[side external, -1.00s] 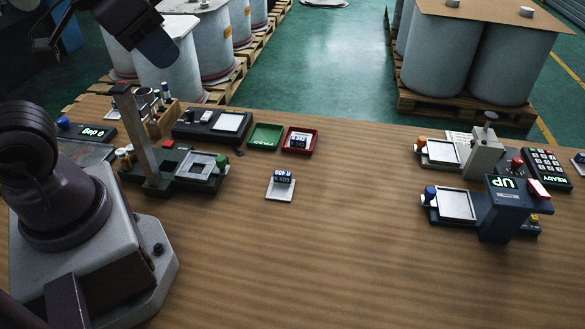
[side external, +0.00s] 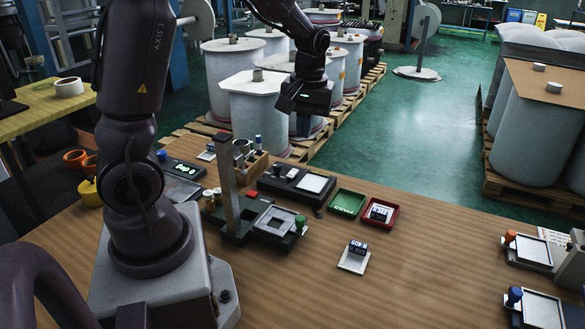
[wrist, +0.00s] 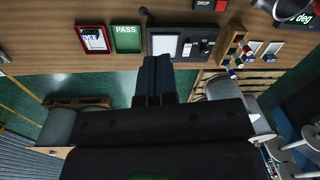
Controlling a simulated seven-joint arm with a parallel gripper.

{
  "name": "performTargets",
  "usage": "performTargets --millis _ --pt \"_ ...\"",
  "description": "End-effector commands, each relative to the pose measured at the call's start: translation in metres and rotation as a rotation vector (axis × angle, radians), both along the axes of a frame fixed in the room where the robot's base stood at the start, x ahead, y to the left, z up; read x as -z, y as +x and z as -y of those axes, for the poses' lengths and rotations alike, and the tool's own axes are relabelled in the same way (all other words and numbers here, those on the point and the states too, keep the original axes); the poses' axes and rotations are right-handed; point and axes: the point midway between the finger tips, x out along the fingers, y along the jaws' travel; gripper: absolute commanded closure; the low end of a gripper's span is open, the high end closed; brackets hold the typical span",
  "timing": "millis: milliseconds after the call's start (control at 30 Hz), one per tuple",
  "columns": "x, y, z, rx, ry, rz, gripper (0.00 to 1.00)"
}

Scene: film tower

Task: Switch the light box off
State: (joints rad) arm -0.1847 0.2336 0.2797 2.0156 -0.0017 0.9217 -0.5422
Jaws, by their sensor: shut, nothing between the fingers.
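The light box (side external: 297,186) is a dark flat case at the back edge of the table, with a pale white panel (side external: 313,183) at its right. A small white switch-like block (side external: 292,173) and a dark knob sit left of the panel. In the wrist view the panel (wrist: 165,45) lies just beyond my fingertips, with the controls (wrist: 188,49) to its right. I cannot tell for sure whether the panel is lit. My gripper (wrist: 156,60) is shut and empty. In the side view its hand (side external: 304,98) hangs above and behind the box, apart from it.
Green (side external: 347,203) and red (side external: 380,214) trays stand right of the box. A dark fixture with a post (side external: 228,180) stands in front and left, and a wooden rack (side external: 250,166) stands behind that post.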

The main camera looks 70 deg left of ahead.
Motion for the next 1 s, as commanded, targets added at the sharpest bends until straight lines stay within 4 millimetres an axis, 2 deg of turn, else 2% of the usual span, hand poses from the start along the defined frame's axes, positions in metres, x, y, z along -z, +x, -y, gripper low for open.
performTargets --millis 33,233,300,400,533,700,1000 --pt "0.013 0.005 -0.016 -0.102 0.017 -0.030 1.00" --pt "0.054 0.017 -0.078 -0.564 0.132 -0.097 1.00" --pt "0.064 0.022 -0.098 -0.734 0.187 -0.098 1.00" --pt "0.069 0.030 -0.117 -0.943 0.250 -0.067 1.00" --pt "0.058 0.041 -0.127 -1.149 0.286 0.005 1.00" --pt "0.057 0.042 -0.127 -1.299 0.298 0.031 1.00" --pt "0.057 0.042 -0.126 -1.339 0.301 0.037 1.00"
